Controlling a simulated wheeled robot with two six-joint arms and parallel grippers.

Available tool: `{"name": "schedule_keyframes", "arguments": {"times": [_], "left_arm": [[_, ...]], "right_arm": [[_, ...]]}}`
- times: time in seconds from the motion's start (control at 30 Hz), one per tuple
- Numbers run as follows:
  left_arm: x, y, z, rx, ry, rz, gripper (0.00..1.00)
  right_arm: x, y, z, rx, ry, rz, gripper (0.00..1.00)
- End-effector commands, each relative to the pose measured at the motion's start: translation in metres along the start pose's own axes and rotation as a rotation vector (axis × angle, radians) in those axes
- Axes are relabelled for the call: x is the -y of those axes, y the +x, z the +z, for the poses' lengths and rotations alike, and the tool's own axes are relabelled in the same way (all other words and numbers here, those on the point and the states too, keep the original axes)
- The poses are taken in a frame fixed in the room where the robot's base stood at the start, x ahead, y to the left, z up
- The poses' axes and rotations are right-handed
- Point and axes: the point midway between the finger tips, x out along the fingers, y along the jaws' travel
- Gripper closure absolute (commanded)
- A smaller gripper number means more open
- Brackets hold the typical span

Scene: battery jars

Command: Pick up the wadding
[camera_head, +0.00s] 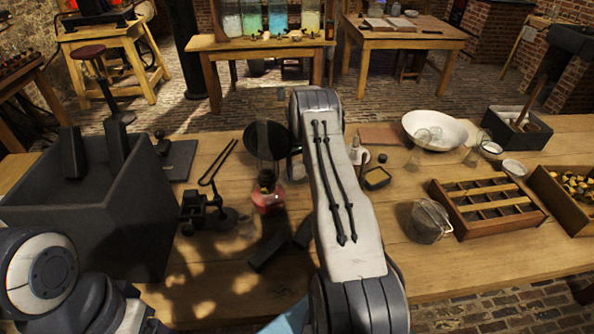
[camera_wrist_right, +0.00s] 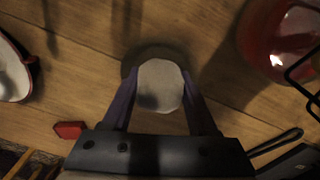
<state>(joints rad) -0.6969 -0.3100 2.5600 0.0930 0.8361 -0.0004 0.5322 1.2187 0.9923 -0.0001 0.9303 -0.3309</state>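The wadding appears to be the pale, rounded piece (camera_wrist_right: 160,86) in the right wrist view, with a darker round patch around it. My right gripper (camera_wrist_right: 160,78) has one finger on each side of it. The fingers are spread; I cannot tell whether they touch it. In the head view, my right gripper (camera_head: 285,244) is low over the table behind my arm, and I cannot make out the wadding there. My left gripper (camera_head: 94,147) is at the left, raised, empty, with its fingers apart.
A red-based lamp (camera_head: 267,196) stands close to my right gripper, beside a dark metal device (camera_head: 203,212). The front middle of the table is mostly clear.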

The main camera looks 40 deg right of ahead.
Motion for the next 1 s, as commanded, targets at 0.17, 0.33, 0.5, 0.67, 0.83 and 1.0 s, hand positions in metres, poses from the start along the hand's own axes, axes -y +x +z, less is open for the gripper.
{"name": "schedule_keyframes", "arguments": {"times": [0.17, 0.33, 0.5, 0.67, 0.83, 1.0], "left_arm": [[0.0, 0.0, 0.0, 0.0, 0.0, 0.0, 0.27], [0.0, 0.001, 0.0, 0.0, 0.0, 0.0, 0.27], [0.001, 0.006, 0.0, 0.0, 0.0, 0.0, 0.27], [0.001, 0.015, 0.001, 0.0, 0.0, 0.0, 0.27], [0.002, 0.023, 0.001, 0.0, 0.0, 0.0, 0.27], [0.002, 0.03, 0.002, 0.0, 0.0, 0.0, 0.27]], "right_arm": [[0.0, 0.0, 0.0, 0.0, 0.0, 0.0, 0.93], [0.0, -0.003, -0.001, -0.001, 0.0, 0.0, 0.93], [0.0, -0.017, -0.001, -0.003, 0.0, 0.001, 0.93], [-0.004, -0.044, 0.002, -0.004, 0.002, 0.001, 0.93], [-0.035, -0.066, 0.029, -0.002, 0.005, 0.001, 0.93], [-0.062, -0.088, 0.053, -0.002, 0.004, 0.001, 0.93]]}}
